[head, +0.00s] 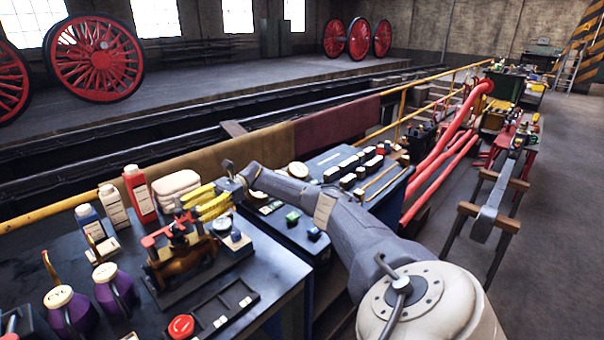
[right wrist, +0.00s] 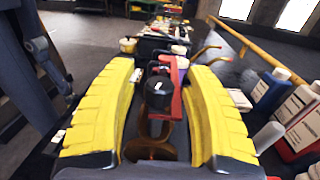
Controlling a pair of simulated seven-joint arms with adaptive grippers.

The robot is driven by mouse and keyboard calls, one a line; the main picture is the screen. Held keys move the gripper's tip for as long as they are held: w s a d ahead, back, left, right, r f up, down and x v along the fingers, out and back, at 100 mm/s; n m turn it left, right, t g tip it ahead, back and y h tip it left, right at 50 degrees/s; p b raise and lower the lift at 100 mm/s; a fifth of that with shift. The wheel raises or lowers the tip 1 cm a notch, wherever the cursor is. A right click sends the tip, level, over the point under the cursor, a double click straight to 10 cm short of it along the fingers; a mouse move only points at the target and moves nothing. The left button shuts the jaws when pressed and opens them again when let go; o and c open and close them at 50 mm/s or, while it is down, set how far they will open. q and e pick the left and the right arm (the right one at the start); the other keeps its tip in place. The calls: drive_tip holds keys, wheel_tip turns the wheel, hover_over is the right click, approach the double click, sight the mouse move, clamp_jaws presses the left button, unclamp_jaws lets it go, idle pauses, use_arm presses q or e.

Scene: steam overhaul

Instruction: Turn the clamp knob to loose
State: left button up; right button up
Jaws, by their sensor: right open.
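The clamp knob (right wrist: 159,92) is a black cylinder with a small white mark, seen between my right gripper's yellow fingers in the right wrist view. Red clamp parts (right wrist: 176,105) show beside it, with a brass body (right wrist: 150,148) below. In the head view the clamp's brass body (head: 180,262) and red arm (head: 157,239) stand on the near bench. My right gripper (head: 190,206) is open just behind and above the clamp, its fingers pointing left; it also shows in the right wrist view (right wrist: 164,75). Contact with the knob cannot be told. My left gripper is not in view.
Red and white bottles (head: 139,194) and folded cloths (head: 176,188) stand behind the clamp. Purple jugs (head: 68,310) are at its left. A black compartment tray (head: 232,309) and a red button (head: 181,326) lie in front. A yellow rail (head: 40,217) runs behind the bench.

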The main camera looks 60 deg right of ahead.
drive_tip(key=shift+m+t, duration=0.4)
drive_tip(key=shift+t, duration=0.2)
